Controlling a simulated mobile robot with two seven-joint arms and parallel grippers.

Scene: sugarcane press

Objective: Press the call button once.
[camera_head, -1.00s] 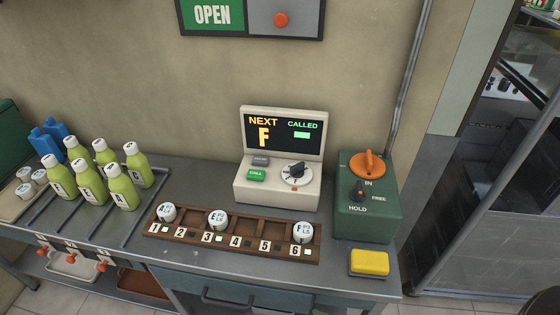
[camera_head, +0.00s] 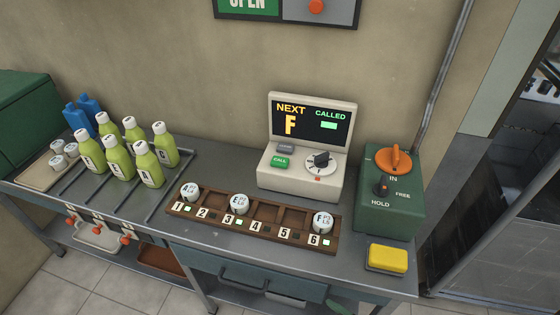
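The green call button (camera_head: 280,161) is on the sloped front of a cream console (camera_head: 300,182), left of a dial with a black knob (camera_head: 320,160). A grey button (camera_head: 286,148) sits just behind it. The console's screen (camera_head: 311,121) shows "NEXT" with a yellow F and "CALLED" with a lit green bar. Nothing touches the call button. Neither of my grippers is in view.
A wooden numbered rack (camera_head: 260,228) with several round white-topped pieces stands in front of the console. A green box (camera_head: 392,204) with an orange knob and a yellow block (camera_head: 387,258) are at the right. Green bottles (camera_head: 118,158) stand at the left.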

